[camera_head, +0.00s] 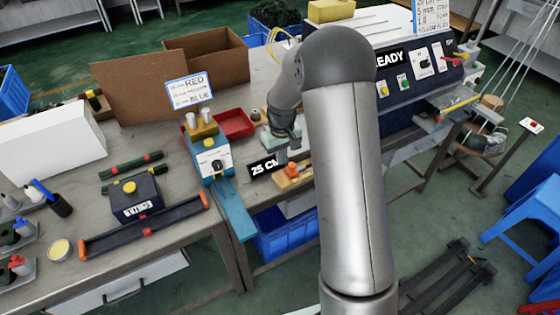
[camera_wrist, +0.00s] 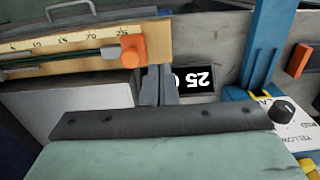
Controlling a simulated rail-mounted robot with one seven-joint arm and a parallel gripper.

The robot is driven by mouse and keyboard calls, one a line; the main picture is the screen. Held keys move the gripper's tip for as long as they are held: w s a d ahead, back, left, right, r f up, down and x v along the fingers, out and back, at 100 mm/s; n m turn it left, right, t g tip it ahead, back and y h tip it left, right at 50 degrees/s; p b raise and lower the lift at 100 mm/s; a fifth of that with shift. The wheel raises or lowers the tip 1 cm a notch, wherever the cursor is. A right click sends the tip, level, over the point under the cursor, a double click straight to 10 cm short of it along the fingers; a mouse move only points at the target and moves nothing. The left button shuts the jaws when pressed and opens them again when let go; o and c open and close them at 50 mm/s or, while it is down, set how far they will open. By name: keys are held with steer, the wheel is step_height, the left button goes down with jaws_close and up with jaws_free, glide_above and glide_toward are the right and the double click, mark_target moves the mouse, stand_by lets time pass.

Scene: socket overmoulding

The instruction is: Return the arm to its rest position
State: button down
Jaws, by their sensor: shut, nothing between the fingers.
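My gripper (camera_head: 282,158) hangs over the bench in the head view, between the blue device and the grey machine, partly behind my large arm links. In the wrist view its two narrow grey fingers (camera_wrist: 160,75) are together and hold nothing. They point towards the bench beside a black sign (camera_wrist: 195,79) with white lettering, partly covering it. In the head view the sign (camera_head: 264,166) reads "25 CM". An orange stop block (camera_head: 293,171) is close to the right of the gripper; it also shows on a ruler in the wrist view (camera_wrist: 133,51).
The blue device (camera_head: 209,158) with a knob stands left of my gripper, a red tray (camera_head: 233,123) behind it. A grey machine marked "READY" (camera_head: 415,75) stands to the right. A dark tester (camera_head: 135,198) and a white box (camera_head: 50,142) are farther left. Blue stools (camera_head: 530,215) stand at far right.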

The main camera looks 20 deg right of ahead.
steer(key=s+a+r+m, duration=0.1)
steer(key=s+a+r, duration=0.1)
steer(key=s+r, duration=0.95)
steer(key=s+a+r+m, duration=0.1)
steer(key=s+r, duration=0.1)
steer(key=s, duration=1.6)
steer(key=shift+s+r+m+t, duration=0.3)
steer(key=shift+s+r, duration=0.1)
